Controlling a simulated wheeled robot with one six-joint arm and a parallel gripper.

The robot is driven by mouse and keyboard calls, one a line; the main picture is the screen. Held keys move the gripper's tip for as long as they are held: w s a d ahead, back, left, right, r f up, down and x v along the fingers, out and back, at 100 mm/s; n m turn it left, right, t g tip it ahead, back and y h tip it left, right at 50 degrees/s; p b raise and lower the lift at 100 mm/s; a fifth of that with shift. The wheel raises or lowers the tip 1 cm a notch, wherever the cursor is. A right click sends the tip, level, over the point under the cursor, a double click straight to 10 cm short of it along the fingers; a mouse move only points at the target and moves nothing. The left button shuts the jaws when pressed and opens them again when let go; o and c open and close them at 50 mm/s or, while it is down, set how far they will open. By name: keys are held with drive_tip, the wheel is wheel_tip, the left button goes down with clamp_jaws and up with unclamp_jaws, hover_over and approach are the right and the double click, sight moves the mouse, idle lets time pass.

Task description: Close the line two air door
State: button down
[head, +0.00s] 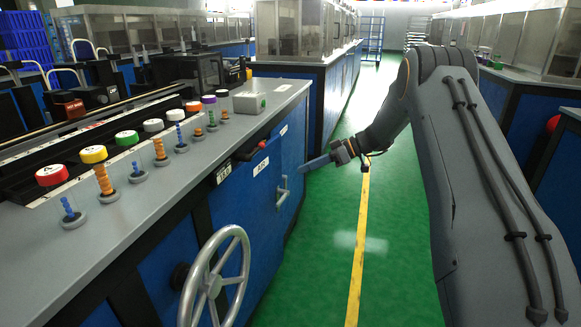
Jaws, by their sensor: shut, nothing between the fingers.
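The front of the long workbench (174,177) has blue panels. The rightmost panel (293,150) carries a grey lever handle (282,193) and small white labels; their text is too small to read, so I cannot tell which marks the line two air door. No open gap at this panel is clear to me. My gripper (305,167) reaches in from the right with its fingers shut and empty, pointing left. Its tips show just right of and above the handle, apart from it in the picture.
A grey handwheel (214,284) juts out nearer me.

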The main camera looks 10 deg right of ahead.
drive_tip(key=w+d+f+m+t+y+b, duration=0.1)
drive_tip(key=d+f+t+y, duration=0.2)
drive_tip(key=d+t, duration=0.3)
drive_tip(key=b, duration=0.2)
approach(280, 161)
drive_tip(key=shift+t, duration=0.4)
drive_tip(key=x, duration=0.6)
drive_tip(key=shift+a+f, duration=0.25)
drive_tip(key=shift+f, duration=0.05)
